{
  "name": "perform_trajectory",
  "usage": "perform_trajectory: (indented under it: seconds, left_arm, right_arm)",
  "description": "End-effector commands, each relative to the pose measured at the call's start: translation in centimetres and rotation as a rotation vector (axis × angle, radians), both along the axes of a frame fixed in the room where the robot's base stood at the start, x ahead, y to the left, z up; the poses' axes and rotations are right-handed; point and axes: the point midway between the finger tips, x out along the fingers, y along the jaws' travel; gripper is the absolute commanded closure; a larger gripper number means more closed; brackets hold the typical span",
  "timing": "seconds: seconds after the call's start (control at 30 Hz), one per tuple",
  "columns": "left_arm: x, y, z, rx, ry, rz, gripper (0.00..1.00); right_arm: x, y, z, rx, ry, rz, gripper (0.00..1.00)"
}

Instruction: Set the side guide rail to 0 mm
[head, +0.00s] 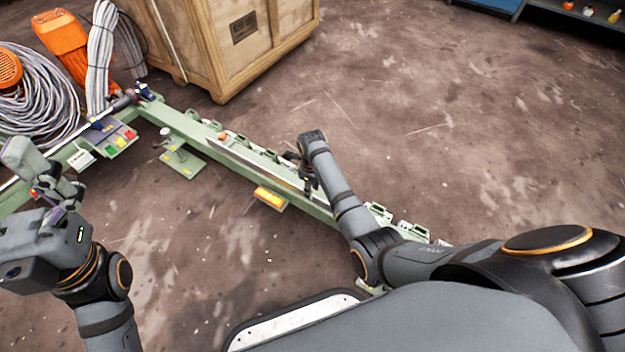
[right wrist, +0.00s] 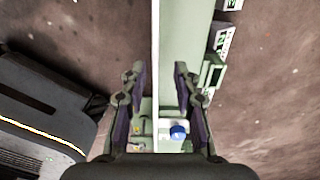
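A long pale green machine beam (head: 215,145) runs diagonally across the head view, with a thin metal side guide rail (head: 250,162) along its top. My right gripper (head: 305,178) is over the beam, partly hidden by its own arm. In the right wrist view my right gripper (right wrist: 158,76) is open, its two fingers apart on either side of the rail's pale edge (right wrist: 156,40). A blue round knob (right wrist: 178,132) shows low between the fingers. I cannot tell whether the fingers touch anything. My left gripper (head: 45,170) is at the left, its fingers apart, with nothing visible in it. No scale reading is legible.
A wooden crate (head: 225,50) stands behind the beam. Coiled grey cable (head: 40,100) and an orange case (head: 62,40) are at the back left. A panel with coloured buttons (head: 118,140) sits on the left cross-beam. An orange-yellow block (head: 270,197) juts from the beam. The floor at right is clear.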

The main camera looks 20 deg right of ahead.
Motion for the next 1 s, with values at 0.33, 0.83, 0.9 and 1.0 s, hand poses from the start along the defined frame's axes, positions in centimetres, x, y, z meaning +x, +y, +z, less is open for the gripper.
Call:
perform_trajectory:
  seconds: [0.33,0.83,0.9,1.0]
  left_arm:
    - [0.0,0.0,0.1,0.001,-0.003,0.000,0.01]
    - [-0.1,0.0,0.1,0.001,-0.004,0.000,0.01]
    - [-0.1,0.0,0.1,0.001,-0.004,0.000,0.01]
    - [0.0,0.0,0.1,0.001,-0.003,0.000,0.01]
  right_arm:
    - [0.1,0.0,7.7,0.001,-0.004,0.000,0.70]
    - [0.1,0.0,9.0,0.000,-0.003,0.000,0.70]
    - [0.1,0.0,9.0,0.000,-0.003,0.000,0.70]
    - [0.1,0.0,9.0,-0.001,-0.004,0.002,0.70]
